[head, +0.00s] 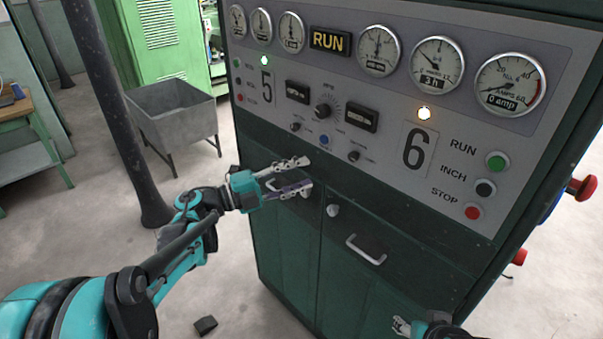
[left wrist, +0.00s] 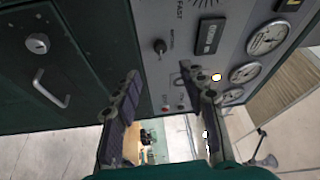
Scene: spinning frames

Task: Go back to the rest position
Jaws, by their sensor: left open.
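My left gripper (head: 305,175) is open and empty in the head view. It is in front of the green control cabinet (head: 420,230), near the lower left of its grey panel. In the left wrist view its two fingers stand wide apart, and nothing is between the fingertips (left wrist: 161,80). I cannot tell whether the fingers touch the cabinet. My right gripper (head: 400,326) shows only in part at the bottom edge of the head view, low in front of the cabinet. Whether it is open or shut cannot be told.
The panel carries several gauges (head: 437,64), knobs and a green RUN button (head: 497,161). Red knobs (head: 582,188) stick out on the cabinet's right side. A dark post (head: 110,110) stands at left, a grey metal bin (head: 176,115) behind. A small dark block (head: 205,325) lies on the floor.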

